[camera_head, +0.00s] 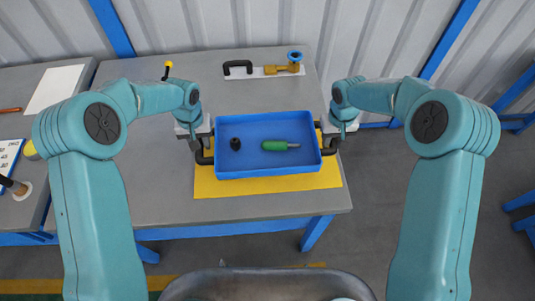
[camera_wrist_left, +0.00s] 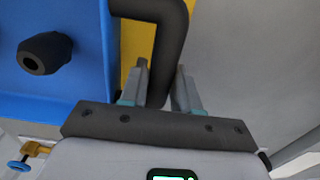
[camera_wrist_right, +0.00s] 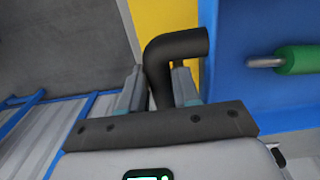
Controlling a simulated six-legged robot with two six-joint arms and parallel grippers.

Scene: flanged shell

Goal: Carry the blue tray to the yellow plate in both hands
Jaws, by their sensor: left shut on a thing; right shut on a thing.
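The blue tray (camera_head: 240,163) has a black handle at each short side and is over or on the yellow plate (camera_head: 270,188); I cannot tell whether it touches. The plate shows along the tray's front and sides. A black knob (camera_head: 235,144) and a green-handled tool (camera_head: 280,146) lie in the tray. My left gripper (camera_head: 203,143) is shut on the left handle, which also shows in the left wrist view (camera_wrist_left: 160,50). My right gripper (camera_head: 331,138) is shut on the right handle, also in the right wrist view (camera_wrist_right: 170,50).
The grey table (camera_head: 150,190) ends just right of the plate. A pale strip with a black handle and a brass valve with a blue wheel (camera_head: 293,62) lies behind the tray. A white sheet (camera_head: 55,88) lies far left. The tabletop left of the plate is clear.

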